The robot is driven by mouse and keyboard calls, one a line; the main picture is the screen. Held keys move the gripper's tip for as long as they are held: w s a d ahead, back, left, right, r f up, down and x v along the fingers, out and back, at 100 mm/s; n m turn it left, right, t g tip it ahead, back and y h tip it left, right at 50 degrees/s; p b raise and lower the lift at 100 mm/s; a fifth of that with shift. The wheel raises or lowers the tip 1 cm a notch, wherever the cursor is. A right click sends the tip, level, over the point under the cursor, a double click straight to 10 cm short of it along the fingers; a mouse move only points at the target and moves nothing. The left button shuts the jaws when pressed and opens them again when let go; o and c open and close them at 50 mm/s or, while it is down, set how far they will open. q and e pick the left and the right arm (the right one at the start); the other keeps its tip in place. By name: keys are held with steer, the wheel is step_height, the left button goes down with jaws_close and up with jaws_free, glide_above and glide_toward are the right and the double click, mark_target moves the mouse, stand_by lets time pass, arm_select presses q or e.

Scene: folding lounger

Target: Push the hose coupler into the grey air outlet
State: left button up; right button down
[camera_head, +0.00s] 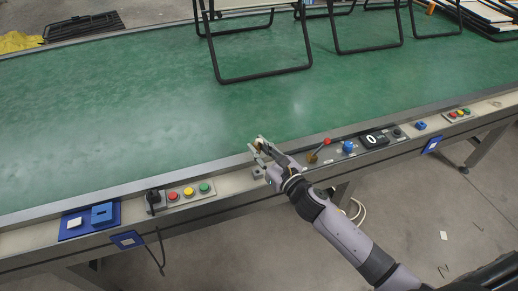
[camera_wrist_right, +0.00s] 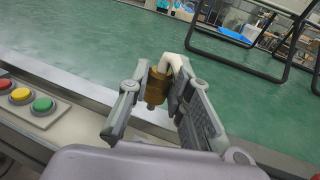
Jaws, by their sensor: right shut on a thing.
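My right gripper (camera_head: 260,150) is over the near rail of the green conveyor, shut on the hose coupler. The brass coupler (camera_wrist_right: 156,86) sits between the fingers in the right wrist view, its narrow end pointing down, with a pale hose (camera_wrist_right: 174,62) bending away from its top. In the head view the coupler is small and partly covered by the fingers. A small grey block (camera_head: 257,173) on the rail, just below the gripper, may be the grey air outlet; its opening cannot be made out. The outlet is not clear in the wrist view. My left gripper is not in view.
Red, yellow and green buttons (camera_head: 188,192) lie left of the gripper. A red-knobbed lever (camera_head: 327,141), a blue fitting (camera_head: 348,147) and a display (camera_head: 372,139) stand to the right. The green belt (camera_head: 150,110) is largely clear; black lounger frames (camera_head: 262,76) stand farther back.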

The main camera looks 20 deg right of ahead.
steer(key=shift+s+d+r, duration=0.1)
steer(key=shift+s+r, duration=0.1)
steer(key=shift+s, duration=0.2)
steer(key=shift+w, duration=0.1)
steer(key=shift+f, duration=0.3)
steer(key=b, duration=0.6)
glide_above(260, 175)
step_height(260, 175, down, 5)
steer(key=shift+f, duration=0.2)
steer(key=shift+f+p, duration=0.15)
steer(key=shift+p, duration=0.15)
steer(key=shift+f, duration=0.4)
steer(key=shift+f, duration=0.85)
stand_by(1.8)
